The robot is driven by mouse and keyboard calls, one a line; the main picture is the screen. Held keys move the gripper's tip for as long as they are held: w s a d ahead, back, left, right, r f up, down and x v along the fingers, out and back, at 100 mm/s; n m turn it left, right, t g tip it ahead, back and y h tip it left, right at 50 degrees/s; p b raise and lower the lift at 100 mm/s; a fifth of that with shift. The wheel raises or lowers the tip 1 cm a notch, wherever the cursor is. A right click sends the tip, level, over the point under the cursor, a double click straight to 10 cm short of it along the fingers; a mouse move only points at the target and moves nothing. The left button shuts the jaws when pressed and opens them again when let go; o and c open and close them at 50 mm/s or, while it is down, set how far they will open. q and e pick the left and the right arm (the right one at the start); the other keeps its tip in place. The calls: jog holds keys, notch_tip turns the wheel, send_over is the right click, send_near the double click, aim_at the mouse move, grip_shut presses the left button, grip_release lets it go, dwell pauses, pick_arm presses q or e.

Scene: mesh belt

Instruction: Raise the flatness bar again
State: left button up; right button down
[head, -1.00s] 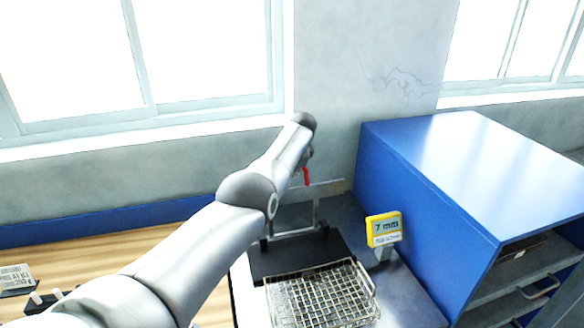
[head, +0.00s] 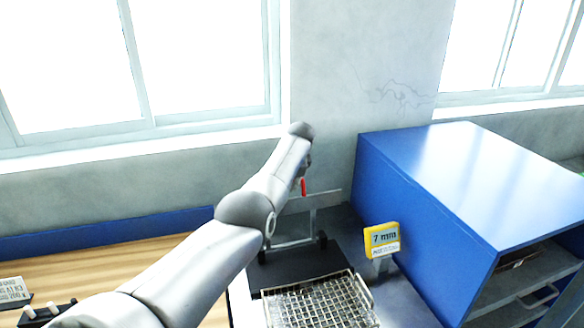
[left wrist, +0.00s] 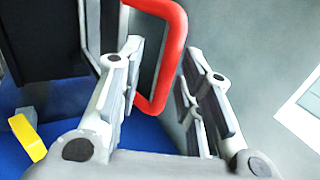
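The flatness bar (head: 292,244) is a pale metal frame with a red handle (head: 303,187). It stands at the back of the belt station, behind a black plate. The red handle (left wrist: 171,62) also shows as a loop in the left wrist view. My left gripper (left wrist: 160,50) is open there, with one finger on each side of the handle. In the head view my left arm hides part of the bar and most of the gripper. A wire mesh piece (head: 318,303) lies in front of the black plate (head: 300,267). My right gripper is in neither current view.
A yellow-edged "7 mm" sign (head: 382,240) stands right of the plate. A large blue cabinet (head: 440,180) with open shelves fills the right side. A wooden bench (head: 100,265) with a small label block (head: 14,290) lies left. A wall with windows closes the back.

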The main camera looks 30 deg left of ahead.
pick_arm(q)
jog(key=v, duration=1.1)
jog(key=shift+s+d, duration=0.1)
dwell(0.4)
